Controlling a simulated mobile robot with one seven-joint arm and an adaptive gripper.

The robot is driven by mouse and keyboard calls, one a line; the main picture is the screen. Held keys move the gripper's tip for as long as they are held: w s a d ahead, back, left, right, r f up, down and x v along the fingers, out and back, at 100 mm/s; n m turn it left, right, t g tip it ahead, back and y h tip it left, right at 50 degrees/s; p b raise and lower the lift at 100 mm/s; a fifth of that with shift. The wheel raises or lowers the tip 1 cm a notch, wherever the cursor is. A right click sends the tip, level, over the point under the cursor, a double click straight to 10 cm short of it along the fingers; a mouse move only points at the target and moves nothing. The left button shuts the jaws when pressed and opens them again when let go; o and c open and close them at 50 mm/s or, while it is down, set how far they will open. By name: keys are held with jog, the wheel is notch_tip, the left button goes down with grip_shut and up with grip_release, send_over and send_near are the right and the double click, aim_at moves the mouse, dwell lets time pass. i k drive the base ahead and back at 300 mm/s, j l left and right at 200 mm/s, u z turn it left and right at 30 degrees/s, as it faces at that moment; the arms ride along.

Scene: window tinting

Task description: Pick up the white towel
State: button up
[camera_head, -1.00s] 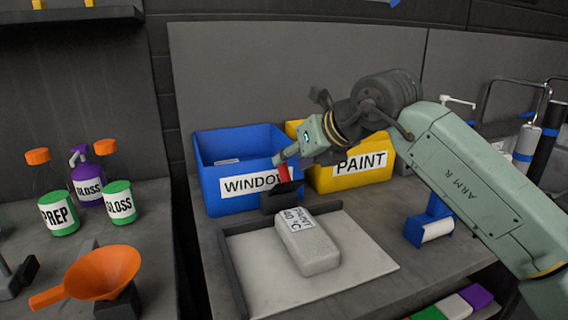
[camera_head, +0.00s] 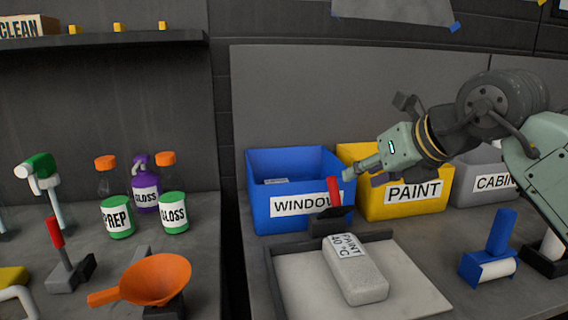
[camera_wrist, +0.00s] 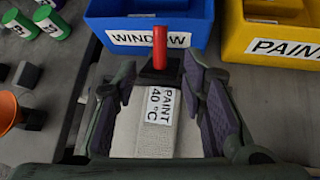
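I cannot make out a clear white towel in the current frames. A pale, rough-surfaced block (camera_head: 362,282) labelled PAINT 40 °C lies on a white tray (camera_head: 410,290); I cannot tell whether it is a folded cloth. It also shows in the wrist view (camera_wrist: 150,142), between and beyond my fingers. My gripper (camera_wrist: 156,75) is open, with its two dark fingers spread apart and nothing held. In the head view my gripper (camera_head: 352,173) is above the tray's far edge, in front of the bins.
A blue WINDOW bin (camera_head: 268,215), yellow PAINT bin (camera_head: 380,208) and grey CABIN bin (camera_head: 465,192) stand behind. A red-handled tool (camera_head: 334,190) stands upright at the tray's far edge. A blue holder (camera_head: 490,262) is right; an orange funnel (camera_head: 155,280) and bottles are left.

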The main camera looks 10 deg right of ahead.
aim_at(360, 279)
jog(key=k+l, duration=0.2)
jog(key=k, duration=0.3)
jog(key=k+l, duration=0.2)
jog(key=k, duration=0.25)
